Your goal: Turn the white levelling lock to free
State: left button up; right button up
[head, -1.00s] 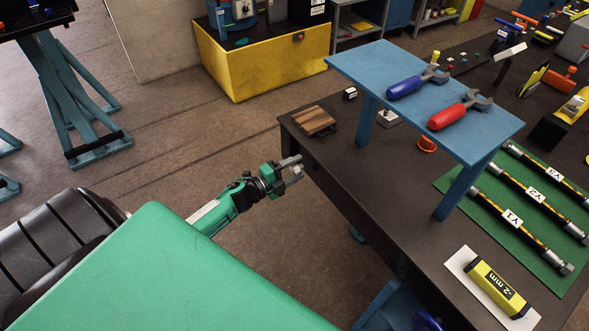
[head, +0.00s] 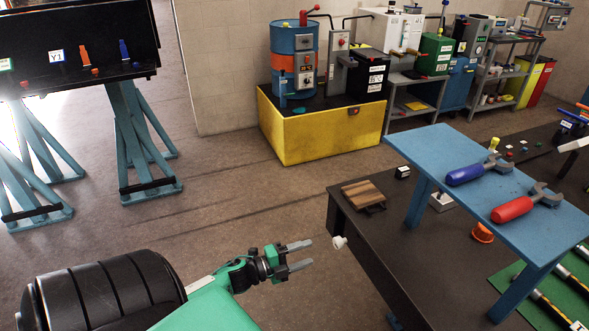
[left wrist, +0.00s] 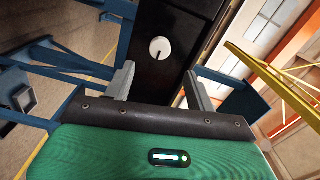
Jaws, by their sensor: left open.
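The white levelling lock is a small white knob (head: 338,242) on the side of the dark bench, near its left corner. In the left wrist view it is a white round dial (left wrist: 160,48) with a dark mark, on a black face. My left gripper (head: 309,254) is open and empty, its two grey fingers pointing at the knob from the left with a gap between. In the left wrist view the dial lies ahead, between the fingers (left wrist: 161,85). My right gripper is not in view.
The dark bench (head: 375,262) carries a blue raised shelf (head: 450,150) with a blue-handled wrench (head: 480,170) and a red-handled wrench (head: 525,205). A wooden block (head: 362,195) lies near the bench corner. A yellow box (head: 320,130) stands behind.

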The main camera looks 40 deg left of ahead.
pick_arm(q)
jog(key=v, duration=0.2)
jog(key=shift+s+a, duration=0.15)
jog(key=shift+s, duration=0.1)
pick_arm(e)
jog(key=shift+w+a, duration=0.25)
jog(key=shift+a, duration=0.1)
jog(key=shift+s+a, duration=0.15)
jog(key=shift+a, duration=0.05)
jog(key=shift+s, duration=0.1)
